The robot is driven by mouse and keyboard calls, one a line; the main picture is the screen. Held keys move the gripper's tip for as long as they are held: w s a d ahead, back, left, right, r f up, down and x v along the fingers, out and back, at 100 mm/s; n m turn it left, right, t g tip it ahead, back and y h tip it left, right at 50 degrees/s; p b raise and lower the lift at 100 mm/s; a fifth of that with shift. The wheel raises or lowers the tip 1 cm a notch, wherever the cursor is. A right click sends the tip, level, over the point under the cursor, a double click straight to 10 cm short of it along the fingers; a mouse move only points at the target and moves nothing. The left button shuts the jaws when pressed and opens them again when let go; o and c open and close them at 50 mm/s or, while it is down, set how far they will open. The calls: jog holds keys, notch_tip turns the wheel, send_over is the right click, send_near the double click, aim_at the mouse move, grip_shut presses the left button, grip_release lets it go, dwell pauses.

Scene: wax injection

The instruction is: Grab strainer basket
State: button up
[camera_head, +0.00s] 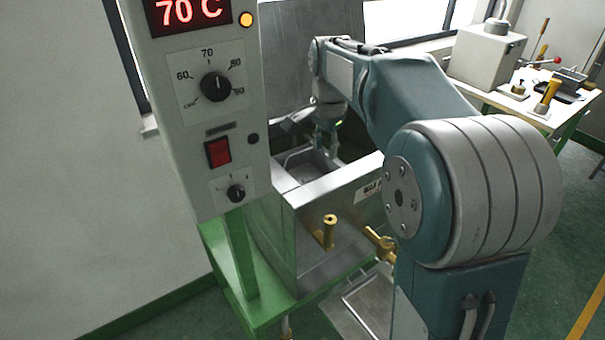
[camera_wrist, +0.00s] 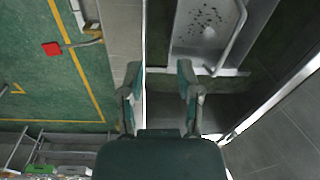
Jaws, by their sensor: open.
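The strainer basket (camera_wrist: 205,30) is a grey metal tray with dark specks on its floor and a bent rod handle (camera_wrist: 236,42) along its right side, at the upper right in the wrist view. In the head view a grey rim of it (camera_head: 305,160) shows inside the steel tank (camera_head: 325,185). My gripper (camera_wrist: 159,78) is open, with nothing held between its fingers. Its right fingertip appears beside the basket's near left corner; contact cannot be told. In the head view my gripper (camera_head: 326,140) points down over the tank, partly hidden by shadow.
A control box (camera_head: 210,110) reading 70 C stands left of the tank. Brass valves (camera_head: 328,232) stick out of the tank front. The tank's bright wall edge (camera_wrist: 145,105) runs below my open fingers in the wrist view. A side table (camera_head: 540,105) with tools stands at the right.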

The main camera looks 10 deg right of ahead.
jog(key=shift+m+g, duration=0.3)
jog(key=shift+m, duration=0.5)
jog(key=w+f, duration=0.1)
jog(key=f, duration=0.3)
jog(key=w+f, duration=0.1)
jog(key=f, duration=0.3)
jog(key=w+f, duration=0.1)
jog(key=f, duration=0.4)
jog(key=shift+w+d, duration=0.2)
jog(key=shift+d, duration=0.05)
grip_shut()
jog(key=shift+r, duration=0.1)
